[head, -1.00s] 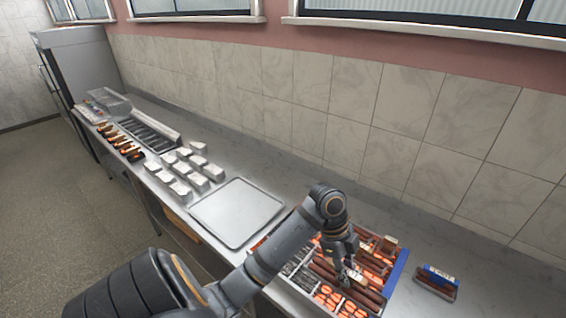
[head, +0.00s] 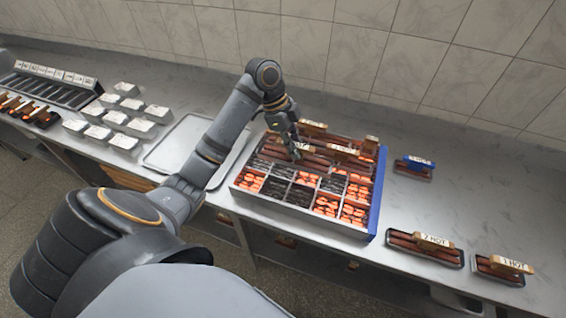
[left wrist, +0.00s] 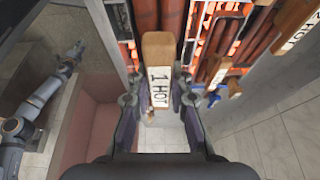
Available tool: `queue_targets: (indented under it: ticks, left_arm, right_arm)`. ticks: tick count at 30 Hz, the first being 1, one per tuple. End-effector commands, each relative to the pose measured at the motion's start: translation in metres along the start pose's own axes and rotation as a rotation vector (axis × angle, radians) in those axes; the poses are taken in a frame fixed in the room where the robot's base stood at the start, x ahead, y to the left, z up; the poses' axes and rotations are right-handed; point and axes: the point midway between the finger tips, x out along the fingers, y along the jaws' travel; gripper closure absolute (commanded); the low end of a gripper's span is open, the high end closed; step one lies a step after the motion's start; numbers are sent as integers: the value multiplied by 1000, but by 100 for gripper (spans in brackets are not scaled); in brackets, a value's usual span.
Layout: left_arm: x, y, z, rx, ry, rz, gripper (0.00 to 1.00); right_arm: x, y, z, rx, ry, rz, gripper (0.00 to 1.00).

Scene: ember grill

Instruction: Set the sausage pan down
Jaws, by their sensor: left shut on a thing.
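My left gripper (head: 297,150) is over the back part of the ember grill (head: 300,208). In the left wrist view, its two fingers (left wrist: 160,112) are shut on the wooden handle of a sausage pan (left wrist: 158,50), labelled "1 HOT". Dark red sausages (left wrist: 160,14) show beyond the handle. Other handled pans stand close by on the grill, one with its handle (head: 343,150) just right of my gripper. I cannot tell whether the held pan touches the grill.
The grill's front shows glowing and dark squares, with a blue side (head: 379,195) at the right. Pans (head: 425,248) (head: 500,268) (head: 413,169) stand on the counter to the right. An empty tray (head: 165,160) and several white boxes (head: 112,120) are left. Bare counter lies at the right.

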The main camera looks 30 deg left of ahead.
Motion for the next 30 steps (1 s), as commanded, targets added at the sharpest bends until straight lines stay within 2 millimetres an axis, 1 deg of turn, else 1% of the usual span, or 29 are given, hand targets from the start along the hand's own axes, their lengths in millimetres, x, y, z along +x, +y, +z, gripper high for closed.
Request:
queue_targets:
  ticks: [1,2,3,4,10,12,17,19,21,24,27,30]
  left_arm:
    - [-2,-6,9,-6,-3,3,100]
    - [-2,-10,15,-5,-2,2,100]
    - [2,-13,20,-6,0,6,100]
    - [6,-16,26,-7,0,6,100]
    - [27,-32,55,-4,2,3,100]
    - [31,-34,60,-2,2,3,100]
    - [35,-36,64,1,1,2,100]
    - [38,-39,70,-3,0,4,100]
    - [47,-38,72,-3,3,7,100]
    - [61,-38,78,-1,2,5,100]
    - [66,-39,80,1,0,2,100]
    - [67,-39,81,2,0,2,100]
  right_arm:
    - [-5,-6,2,3,-3,-8,60]
    - [-5,-9,2,5,-4,-12,60]
    - [-12,-12,2,6,-5,-16,60]
    - [-14,-14,2,7,-5,-18,60]
    - [-23,-9,2,5,-6,-13,60]
    - [-23,-6,2,4,-6,-10,60]
    - [-23,-5,1,3,-5,-8,60]
    - [-27,-4,1,3,-5,-8,60]
    - [-38,-3,0,3,-5,-7,60]
    - [-44,-2,-1,3,-4,-7,60]
    - [-43,-1,-1,2,-4,-6,60]
    - [-42,-1,-1,2,-4,-6,60]
